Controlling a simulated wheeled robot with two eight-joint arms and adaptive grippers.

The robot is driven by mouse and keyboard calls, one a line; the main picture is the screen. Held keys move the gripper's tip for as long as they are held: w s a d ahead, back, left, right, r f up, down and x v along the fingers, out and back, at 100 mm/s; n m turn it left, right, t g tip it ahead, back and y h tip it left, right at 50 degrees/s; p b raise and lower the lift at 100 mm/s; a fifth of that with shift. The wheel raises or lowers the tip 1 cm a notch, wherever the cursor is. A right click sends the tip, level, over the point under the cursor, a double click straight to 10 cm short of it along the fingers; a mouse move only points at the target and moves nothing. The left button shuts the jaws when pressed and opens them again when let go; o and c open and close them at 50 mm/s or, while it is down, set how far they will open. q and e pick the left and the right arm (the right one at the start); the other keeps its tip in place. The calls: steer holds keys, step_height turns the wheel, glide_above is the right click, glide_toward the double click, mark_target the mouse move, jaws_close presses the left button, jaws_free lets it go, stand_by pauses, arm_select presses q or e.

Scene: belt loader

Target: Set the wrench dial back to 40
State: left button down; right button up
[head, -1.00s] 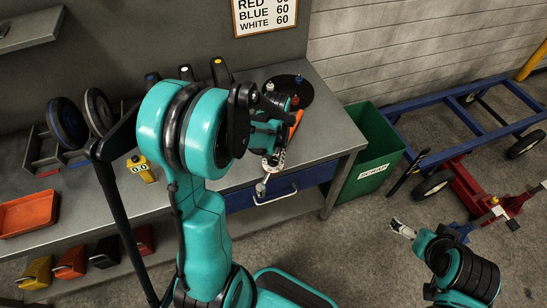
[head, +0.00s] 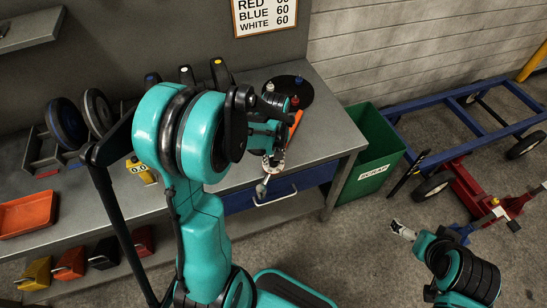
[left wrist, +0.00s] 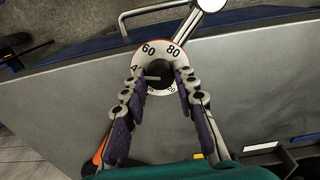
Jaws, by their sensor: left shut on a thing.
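The wrench dial (left wrist: 151,57) is a white ring with black numbers and a dark knob at its centre. 60 is at its upper left and 80 at its upper right; other numbers are partly hidden. My left gripper (left wrist: 160,78) is shut on the dial knob, with one finger on each side. In the head view my left gripper (head: 268,140) is at the bench's front edge, partly hidden by my arm, and the dial (head: 273,161) shows just below it. My right gripper (head: 402,230) is over the floor, too small to read.
A round black stand (head: 302,92) and an orange-handled tool (head: 296,122) are on the bench. A blue drawer (head: 235,201) is under the front edge. A green scrap bin (head: 370,172) stands right of the bench. A wall sign (head: 265,15) lists red, blue and white at 60.

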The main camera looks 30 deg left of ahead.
mark_target(274, 161)
arm_select(q)
steer(key=c, duration=1.2)
jaws_free()
steer(key=shift+a, duration=0.1)
step_height(274, 161, up, 12)
steer(key=shift+s, duration=0.1)
steer(key=s+d+m+t, duration=0.2)
steer(key=s+d+m, duration=0.1)
steer(key=s+d+r+m+t, duration=0.1)
steer(key=s+d+m+t, duration=0.1)
steer(key=s+d+m, duration=0.1)
steer(key=s+d+m+t, duration=0.2)
steer(key=s+d+m, duration=0.1)
steer(key=s+m, duration=0.1)
steer(key=shift+s+d+r+t, duration=0.15)
steer(key=shift+d+r+t, duration=0.2)
steer(key=shift+r+t, duration=0.05)
